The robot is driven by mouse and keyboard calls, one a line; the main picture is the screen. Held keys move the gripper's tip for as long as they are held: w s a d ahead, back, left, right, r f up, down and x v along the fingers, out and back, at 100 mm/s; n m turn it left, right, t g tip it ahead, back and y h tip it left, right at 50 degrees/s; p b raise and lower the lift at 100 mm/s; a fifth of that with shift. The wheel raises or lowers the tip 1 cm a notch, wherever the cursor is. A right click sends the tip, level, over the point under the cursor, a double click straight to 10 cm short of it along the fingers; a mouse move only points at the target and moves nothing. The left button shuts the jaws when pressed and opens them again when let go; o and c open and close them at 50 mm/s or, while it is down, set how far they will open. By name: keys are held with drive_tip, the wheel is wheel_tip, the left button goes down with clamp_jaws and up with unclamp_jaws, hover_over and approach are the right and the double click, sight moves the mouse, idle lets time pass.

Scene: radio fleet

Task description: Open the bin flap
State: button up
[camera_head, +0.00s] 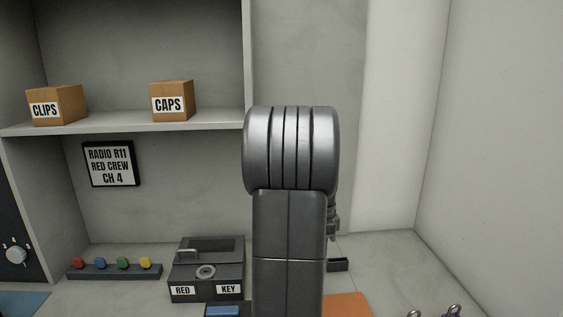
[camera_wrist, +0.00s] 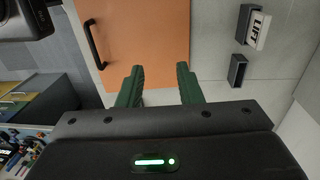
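In the wrist view an orange panel (camera_wrist: 140,30) with a black bar handle (camera_wrist: 95,45) lies beyond my fingers. It may be the bin flap, but no label on it confirms this. Part of an orange surface (camera_head: 347,305) also shows at the bottom of the head view. My gripper (camera_wrist: 160,68) has two green fingers, apart with nothing between them. They point toward the panel's lower edge, to the right of the handle. In the head view my own arm hides most of the gripper and the area behind it.
A dark block with a white LIFT label (camera_wrist: 259,30) and a small dark holder (camera_wrist: 237,70) are right of the panel. A dark box (camera_head: 207,272) labelled RED KEY and a row of coloured knobs (camera_head: 114,269) stand left. Clear counter (camera_head: 385,255) lies right of my arm.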

drive_tip(key=shift+w+a+r+g, duration=0.1)
drive_tip(key=shift+w+g, duration=0.4)
drive_tip(key=shift+w, duration=0.7)
drive_tip(key=shift+w+a+r+g, duration=0.1)
drive_tip(key=shift+w+g, duration=0.4)
drive_tip(key=shift+w, duration=0.65)
